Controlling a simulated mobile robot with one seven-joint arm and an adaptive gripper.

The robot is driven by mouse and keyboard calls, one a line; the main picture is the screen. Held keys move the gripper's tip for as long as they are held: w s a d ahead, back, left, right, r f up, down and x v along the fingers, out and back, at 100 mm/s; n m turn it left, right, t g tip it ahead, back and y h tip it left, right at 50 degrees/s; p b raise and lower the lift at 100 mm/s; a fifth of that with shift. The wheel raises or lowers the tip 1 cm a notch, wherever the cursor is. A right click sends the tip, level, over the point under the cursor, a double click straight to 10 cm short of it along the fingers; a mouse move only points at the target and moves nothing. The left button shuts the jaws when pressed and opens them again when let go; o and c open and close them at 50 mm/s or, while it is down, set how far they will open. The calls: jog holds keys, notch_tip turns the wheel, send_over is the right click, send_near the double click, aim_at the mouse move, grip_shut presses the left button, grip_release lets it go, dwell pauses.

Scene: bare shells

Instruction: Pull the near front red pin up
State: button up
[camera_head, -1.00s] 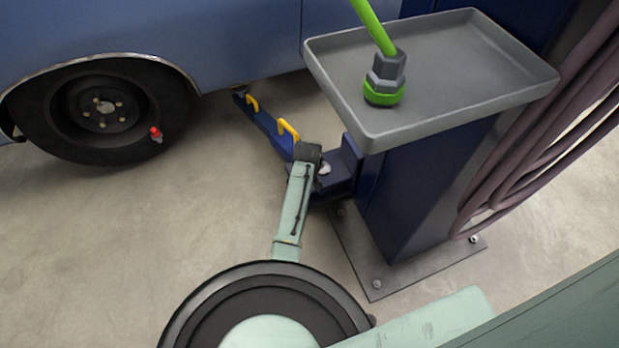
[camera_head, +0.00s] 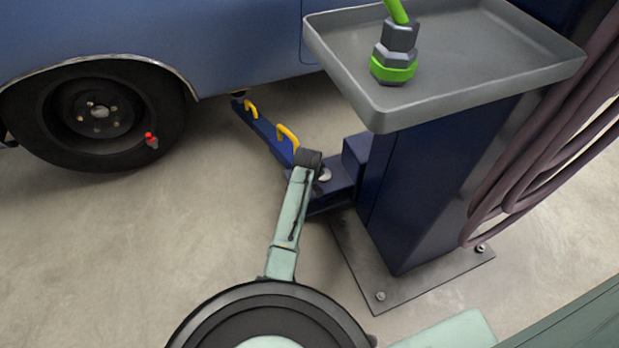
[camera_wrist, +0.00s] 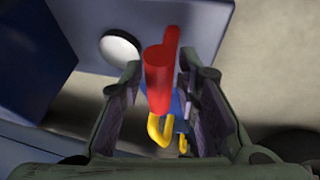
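The red pin (camera_wrist: 157,82) shows in the wrist view, standing between the two fingers of my gripper (camera_wrist: 170,100). The fingers are apart, and I see gaps between them and the pin. In the head view my gripper (camera_head: 308,160) is at the near end of the blue lift arm (camera_head: 262,124), beside the blue column, and I cannot make out the pin there. The pin's lower end is hidden in the wrist view.
Yellow handles (camera_head: 287,137) stand on the lift arm. The blue column (camera_head: 425,190) carries a grey tray (camera_head: 365,105) with a green-banded fitting (camera_head: 395,60). Hoses (camera_head: 540,130) hang at right. A blue car (camera_head: 230,45) stands at left. Floor at left is clear.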

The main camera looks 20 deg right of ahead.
grip_shut()
jog(key=shift+d+r, duration=0.1)
dwell(0.4)
notch_tip(320, 180, up, 4)
jog(key=p, duration=0.4)
jog(key=shift+o, duration=0.4)
grip_release()
jog(key=shift+d, duration=0.1)
jog(key=shift+o, duration=1.2)
